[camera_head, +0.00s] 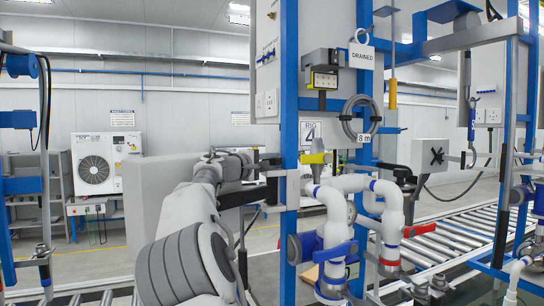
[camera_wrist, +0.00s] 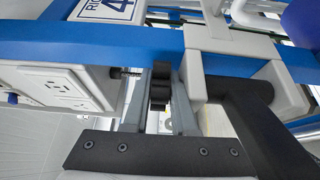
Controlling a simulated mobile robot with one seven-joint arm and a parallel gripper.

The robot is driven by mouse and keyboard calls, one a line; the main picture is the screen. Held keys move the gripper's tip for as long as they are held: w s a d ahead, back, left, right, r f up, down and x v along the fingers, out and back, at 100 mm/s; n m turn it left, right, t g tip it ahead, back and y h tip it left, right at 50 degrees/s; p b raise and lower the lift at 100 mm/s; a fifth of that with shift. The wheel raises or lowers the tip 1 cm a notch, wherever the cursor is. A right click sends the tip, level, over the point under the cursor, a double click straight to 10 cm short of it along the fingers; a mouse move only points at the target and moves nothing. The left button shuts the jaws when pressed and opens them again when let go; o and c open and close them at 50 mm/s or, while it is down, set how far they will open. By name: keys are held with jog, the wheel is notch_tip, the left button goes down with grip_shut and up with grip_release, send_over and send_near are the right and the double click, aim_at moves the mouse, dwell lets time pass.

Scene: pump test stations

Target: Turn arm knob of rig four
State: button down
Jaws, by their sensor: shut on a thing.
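Rig four shows in the head view as a blue post frame with a "RIG 4" plate (camera_head: 311,131). The same plate lies rotated at the top of the wrist view (camera_wrist: 103,10). My gripper (camera_wrist: 160,104) has its two grey fingers on either side of a black ribbed knob (camera_wrist: 159,85), in front of the rig's blue beam. The fingers are shut on the knob. In the head view my arm reaches in from the left to the post; fingertips and knob cannot be made out there.
A white socket box (camera_wrist: 65,88) and a grey bracket (camera_wrist: 205,55) flank the fingers closely. White pipes (camera_head: 340,195) with a yellow-handled valve (camera_head: 316,158) stand right of the post. A white box with a black cross-shaped knob (camera_head: 437,156) is farther right. A roller conveyor (camera_head: 450,235) runs behind.

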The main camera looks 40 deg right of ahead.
dwell(0.3)
jog(key=c, duration=0.7)
grip_release()
jog(key=b+v, duration=0.4)
jog(key=v, duration=1.3)
jog(key=shift+s+a+b, duration=0.1)
jog(key=shift+a+b, duration=0.15)
jog(key=shift+b, duration=0.05)
